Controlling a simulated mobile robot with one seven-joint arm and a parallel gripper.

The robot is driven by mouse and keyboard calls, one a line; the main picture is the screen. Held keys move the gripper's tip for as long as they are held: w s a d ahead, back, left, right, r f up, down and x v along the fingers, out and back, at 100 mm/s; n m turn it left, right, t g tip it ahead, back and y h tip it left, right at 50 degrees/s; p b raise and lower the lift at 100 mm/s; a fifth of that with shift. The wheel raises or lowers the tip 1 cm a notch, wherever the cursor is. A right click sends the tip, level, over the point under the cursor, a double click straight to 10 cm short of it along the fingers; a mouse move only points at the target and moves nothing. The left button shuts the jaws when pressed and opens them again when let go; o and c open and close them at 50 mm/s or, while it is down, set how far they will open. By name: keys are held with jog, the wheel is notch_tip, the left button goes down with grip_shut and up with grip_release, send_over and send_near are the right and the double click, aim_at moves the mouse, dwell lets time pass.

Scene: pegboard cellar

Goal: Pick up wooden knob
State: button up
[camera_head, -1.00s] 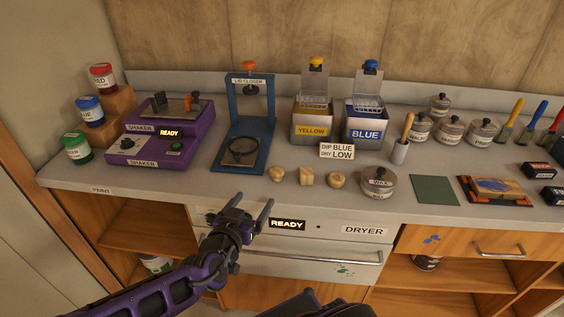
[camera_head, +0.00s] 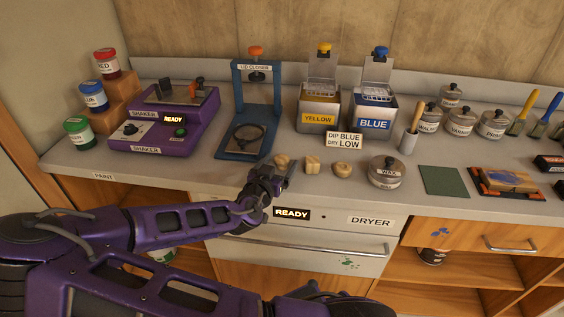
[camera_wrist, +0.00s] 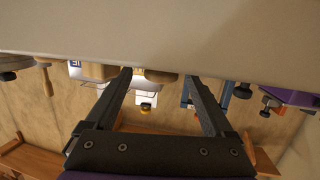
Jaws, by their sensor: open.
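Three small pale wooden knobs stand in a row on the counter in the head view: a rounded left one (camera_head: 282,160), a blocky middle one (camera_head: 312,163) and a rounded right one (camera_head: 342,169). My gripper (camera_head: 279,172) is at the counter's front edge, just in front of the left knob and partly overlapping it in the picture. In the wrist view my gripper (camera_wrist: 158,76) is open and empty. A wooden knob (camera_wrist: 160,76) shows beyond and between the fingertips, and more pale wood (camera_wrist: 97,72) shows left of them. Contact cannot be told.
A wax tin (camera_head: 386,172) stands right of the knobs. The dryer drawer (camera_head: 310,242) is below the counter edge.

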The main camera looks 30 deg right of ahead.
aim_at(284, 155)
jog(key=shift+x, duration=2.8)
jog(key=shift+c, duration=0.3)
grip_shut()
jog(key=shift+r, duration=0.15)
